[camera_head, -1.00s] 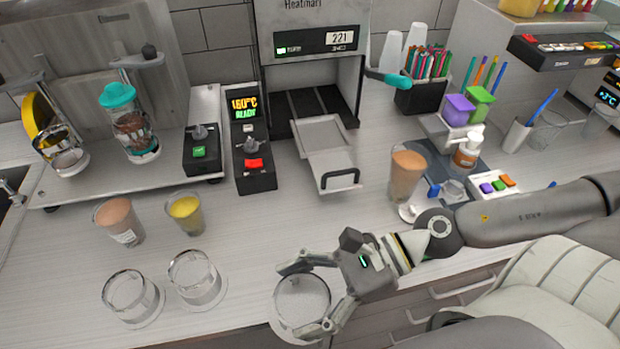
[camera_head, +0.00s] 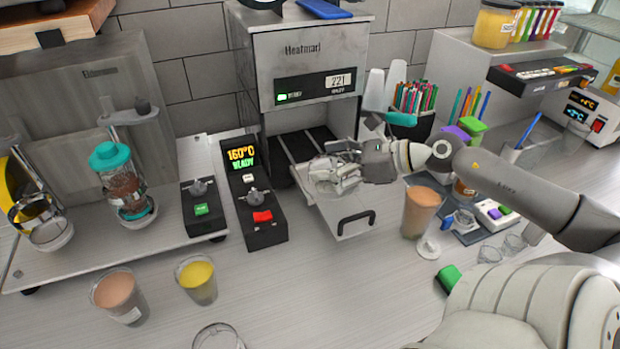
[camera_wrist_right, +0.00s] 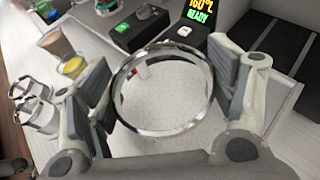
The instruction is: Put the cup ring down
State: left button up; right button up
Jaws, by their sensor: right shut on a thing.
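The cup ring (camera_wrist_right: 208,100) is a shiny metal ring with a see-through middle. In the right wrist view it lies between the two fingers of my right gripper (camera_wrist_right: 165,98), which is shut on it. In the head view my right gripper (camera_head: 338,170) is over the sealer's pulled-out tray (camera_head: 345,212), in front of the sealer (camera_head: 318,65). The gripper mostly hides the ring there, and I cannot tell whether the ring touches the tray. My left gripper is not in view.
A control box (camera_head: 256,205) stands left of the tray. A filled brown cup (camera_head: 420,212) stands close on its right. Another brown cup (camera_head: 119,298) and a yellow cup (camera_head: 197,280) stand at the front left.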

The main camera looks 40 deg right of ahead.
jog(key=shift+w+d+r+m+h, duration=0.15)
jog(key=shift+w+d+r+h, duration=0.05)
jog(key=shift+d, duration=0.4)
jog(key=shift+w+d+r+m+h, duration=0.15)
jog(key=shift+w+d+h, duration=0.05)
jog(key=shift+d, duration=0.35)
jog(key=shift+t, duration=0.4)
jog(key=w+d+f+b, duration=0.2)
jog(key=w+b, duration=0.1)
jog(key=w+d+f+b, duration=0.2)
jog(key=w+f+b, duration=0.1)
jog(key=w, duration=0.1)
jog(key=w+d+f+b, duration=0.2)
jog(key=w+f+b, duration=0.1)
jog(key=b, duration=0.1)
jog(key=shift+w+d, duration=0.2)
jog(key=shift+d, duration=0.15)
jog(key=shift+w+d+f, duration=0.1)
jog(key=shift+w+d, duration=0.05)
jog(key=shift+d, duration=0.15)
jog(key=shift+w+d+f, duration=0.15)
jog(key=shift+d+f, duration=0.05)
jog(key=shift+f, duration=0.2)
jog(key=shift+w+a+f, duration=0.15)
jog(key=shift+w+f, duration=0.1)
jog(key=shift+w, duration=0.1)
notch_tip(320, 180, down, 2)
jog(key=shift+f+p, duration=0.25)
jog(key=shift+p, duration=0.8)
jog(key=shift+f, duration=0.4)
